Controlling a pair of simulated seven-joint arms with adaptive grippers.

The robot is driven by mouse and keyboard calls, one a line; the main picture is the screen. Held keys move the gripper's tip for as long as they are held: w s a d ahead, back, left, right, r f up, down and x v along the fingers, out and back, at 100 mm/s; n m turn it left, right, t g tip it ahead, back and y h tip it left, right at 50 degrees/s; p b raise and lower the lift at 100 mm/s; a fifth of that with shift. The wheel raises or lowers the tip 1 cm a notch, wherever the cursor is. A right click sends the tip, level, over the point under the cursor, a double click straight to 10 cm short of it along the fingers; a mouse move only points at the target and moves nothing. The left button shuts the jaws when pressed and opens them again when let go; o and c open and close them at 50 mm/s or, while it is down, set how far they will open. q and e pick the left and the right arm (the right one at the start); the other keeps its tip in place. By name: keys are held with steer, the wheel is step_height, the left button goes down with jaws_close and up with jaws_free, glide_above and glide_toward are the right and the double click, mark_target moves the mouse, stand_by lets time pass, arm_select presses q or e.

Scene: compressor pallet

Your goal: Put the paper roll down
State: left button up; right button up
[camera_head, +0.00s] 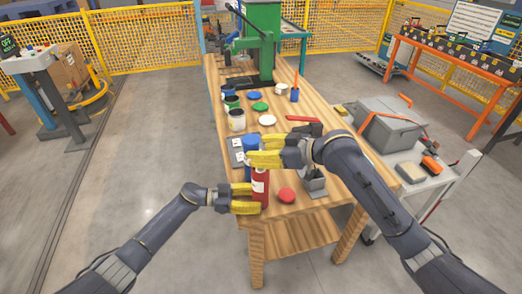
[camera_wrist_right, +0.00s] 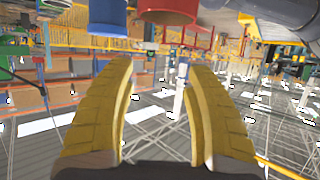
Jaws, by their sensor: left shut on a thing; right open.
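My left gripper (camera_head: 246,201) is shut on the lower part of a red cylinder (camera_head: 260,182) with a pale label, upright at the near end of the wooden table. I cannot make out a separate paper roll; the red cylinder is the only thing at the left fingers. My right gripper (camera_head: 264,152) is open just above it, its fingers empty in the right wrist view (camera_wrist_right: 157,110). A blue cylinder (camera_head: 250,143) stands behind the right fingers, partly hidden. In the right wrist view, the red cylinder (camera_wrist_right: 168,10) and the blue one (camera_wrist_right: 97,15) show at the top.
A red lid (camera_head: 286,195) and a small grey bin (camera_head: 314,184) are right of the red cylinder on the wooden table (camera_head: 290,238). Several open cans and lids stand farther back, before a green press (camera_head: 262,40). A grey case (camera_head: 388,123) sits on a side cart.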

steer(key=s+d, duration=0.5)
steer(key=d, duration=0.2)
steer(key=shift+d, duration=0.4)
stand_by(0.3)
arm_select(q)
steer(key=o, duration=0.9)
